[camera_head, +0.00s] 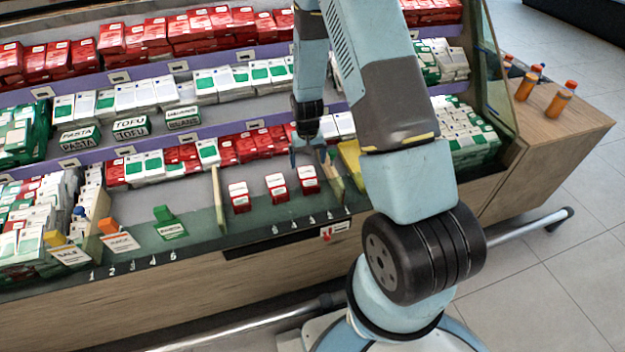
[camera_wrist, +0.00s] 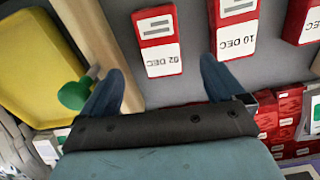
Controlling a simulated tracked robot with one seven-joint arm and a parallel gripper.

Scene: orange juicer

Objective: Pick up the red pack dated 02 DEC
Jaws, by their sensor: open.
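The red pack dated 02 DEC (camera_wrist: 157,40) has a white label, upside down in the wrist view. In the head view it is the rightmost of three red packs (camera_head: 308,180), beside a wooden divider. My gripper (camera_wrist: 162,68) is open and empty, its two blue fingers apart, with the pack just beyond and between the fingertips in the wrist view. The head view shows my gripper (camera_head: 313,155) just behind and above this pack. The neighbouring pack dated 10 DEC (camera_wrist: 236,30) lies near the right finger.
A third red pack (camera_head: 239,197) stands to the left. A yellow tray (camera_wrist: 40,65) and a green object (camera_wrist: 74,95) lie past the wooden divider (camera_wrist: 88,35). Red and white boxes (camera_head: 235,150) line the shelf behind. Grey surface is bare between the packs.

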